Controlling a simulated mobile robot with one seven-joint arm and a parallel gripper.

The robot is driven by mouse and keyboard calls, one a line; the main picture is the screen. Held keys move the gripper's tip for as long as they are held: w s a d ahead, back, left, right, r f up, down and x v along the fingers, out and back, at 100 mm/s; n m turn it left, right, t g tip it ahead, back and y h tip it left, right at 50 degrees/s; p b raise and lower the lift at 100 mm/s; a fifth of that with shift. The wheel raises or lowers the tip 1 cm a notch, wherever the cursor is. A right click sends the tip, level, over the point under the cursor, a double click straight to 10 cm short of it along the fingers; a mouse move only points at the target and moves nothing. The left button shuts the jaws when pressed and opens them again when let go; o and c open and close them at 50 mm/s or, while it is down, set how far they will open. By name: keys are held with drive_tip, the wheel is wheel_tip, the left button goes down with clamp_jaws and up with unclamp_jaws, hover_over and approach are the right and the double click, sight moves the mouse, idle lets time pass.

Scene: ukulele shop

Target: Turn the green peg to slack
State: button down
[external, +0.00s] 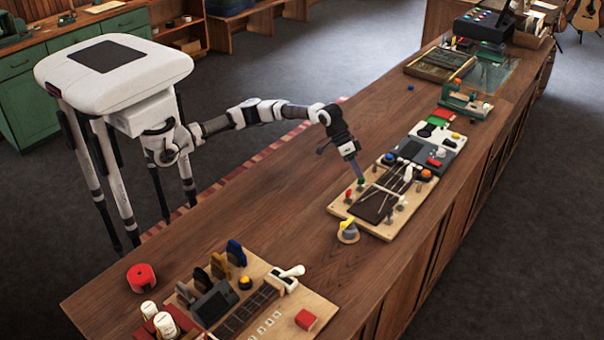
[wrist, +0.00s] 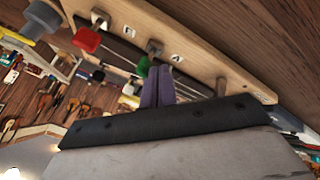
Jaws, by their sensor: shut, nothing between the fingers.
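The green peg (external: 361,181) stands on the left edge of a light wooden board (external: 393,232) with strings on the counter. In the wrist view, the green peg (wrist: 143,67) shows just left of my fingertips, partly hidden by them. My gripper (external: 358,174) points down at the peg from above. In the wrist view, my gripper (wrist: 159,70) has its two purple fingers together with nothing between them. The fingertips are very near the green peg; I cannot tell whether they touch it. The peg's turn angle is unclear.
A yellow and grey object (external: 348,232) sits at the board's near corner. A grey panel (external: 420,153) lies behind. The counter (external: 270,215) is clear to the left.

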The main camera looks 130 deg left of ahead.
drive_tip(key=shift+w+d+r, duration=0.1)
drive_tip(key=shift+w+d, duration=0.05)
drive_tip(key=shift+w, duration=0.25)
idle(0.6)
drive_tip(key=shift+w+a+p, duration=0.35)
drive_tip(key=shift+w+a, duration=0.1)
drive_tip(key=shift+w, duration=0.25)
drive_tip(key=shift+w, duration=0.35)
idle(0.7)
drive_tip(key=shift+w+a+p, duration=0.1)
drive_tip(key=shift+p, duration=0.25)
drive_tip(key=shift+w+a+p, duration=0.15)
drive_tip(key=shift+a+p, duration=0.15)
drive_tip(key=shift+p, duration=0.15)
drive_tip(key=shift+w+a+p, duration=0.25)
drive_tip(key=shift+a+p, duration=0.05)
